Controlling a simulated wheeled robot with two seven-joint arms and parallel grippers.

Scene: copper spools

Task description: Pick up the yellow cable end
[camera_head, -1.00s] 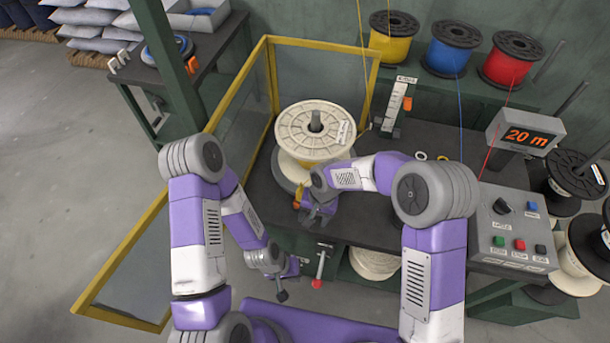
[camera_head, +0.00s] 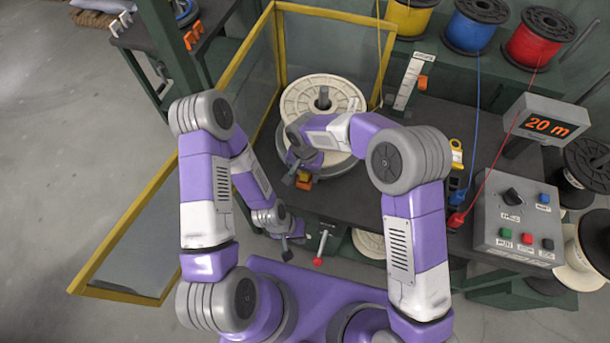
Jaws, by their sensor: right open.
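A small yellow-orange piece (camera_head: 304,182) sits at the front of the winding spool, right beside my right gripper (camera_head: 297,176). I cannot tell if this is the yellow cable end. A yellow cable (camera_head: 378,50) hangs from above, passes the glass guard's right post and runs down behind the spool. My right gripper is open, pointing down in front of the white spool (camera_head: 345,97); its arm hides part of the spool. My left gripper (camera_head: 286,246) hangs low in front of the bench edge, apart from everything; its fingers are too small to read.
A control box (camera_head: 517,225) and a 20 m display (camera_head: 546,123) stand right. A yellow-framed guard (camera_head: 125,225) bounds the left.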

